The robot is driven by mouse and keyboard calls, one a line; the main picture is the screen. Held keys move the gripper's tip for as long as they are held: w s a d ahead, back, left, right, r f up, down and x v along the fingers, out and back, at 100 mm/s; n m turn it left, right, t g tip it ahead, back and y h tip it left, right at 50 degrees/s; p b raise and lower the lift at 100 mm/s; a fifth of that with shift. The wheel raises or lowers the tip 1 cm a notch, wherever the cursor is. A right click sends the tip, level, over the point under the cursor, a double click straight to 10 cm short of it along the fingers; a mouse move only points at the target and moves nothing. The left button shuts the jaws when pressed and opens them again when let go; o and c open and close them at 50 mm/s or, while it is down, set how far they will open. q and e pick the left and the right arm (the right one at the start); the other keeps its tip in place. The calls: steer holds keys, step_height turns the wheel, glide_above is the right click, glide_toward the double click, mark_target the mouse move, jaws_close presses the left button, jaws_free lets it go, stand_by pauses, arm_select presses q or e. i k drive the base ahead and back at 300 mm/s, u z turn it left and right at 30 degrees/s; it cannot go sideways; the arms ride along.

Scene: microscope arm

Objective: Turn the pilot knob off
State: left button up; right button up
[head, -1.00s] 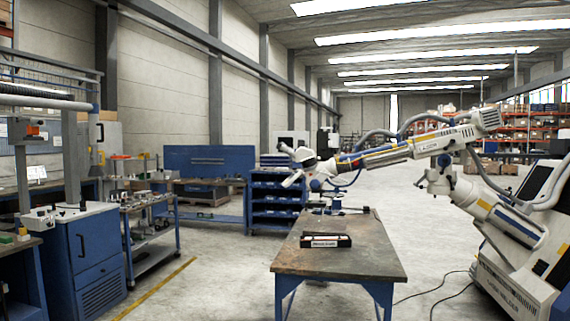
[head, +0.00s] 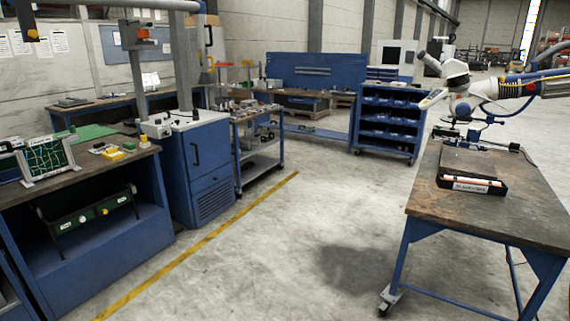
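I cannot make out a labelled pilot knob. A dark green unit (head: 90,213) with small round yellow and white parts, possibly knobs, sits on the lower shelf of the left workbench. A small grey box (head: 157,128) with tiny parts on top stands on the blue cabinet (head: 206,165); its details are too small to tell. A white microscope head (head: 452,72) on a jointed arm hangs over the right table's far end. Neither of my grippers is in view.
The left workbench (head: 95,170) carries a green circuit board (head: 45,158) in a frame. A work table (head: 505,215) with a dark case (head: 470,180) stands at right. A blue shelf cart (head: 388,120) is behind. The concrete floor (head: 270,255) between is clear.

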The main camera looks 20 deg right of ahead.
mark_target(530, 87)
steer(key=z, duration=0.3)
steer(key=i, duration=2.45)
steer(key=z, duration=0.35)
steer(key=i, duration=2.2)
steer(key=z, duration=0.4)
steer(key=i, duration=2)
steer(key=z, duration=0.65)
steer(key=i, duration=1.95)
steer(key=z, duration=1.95)
steer(key=i, duration=1.2)
steer(key=z, duration=1.25)
steer(key=i, duration=0.45)
steer(key=z, duration=0.15)
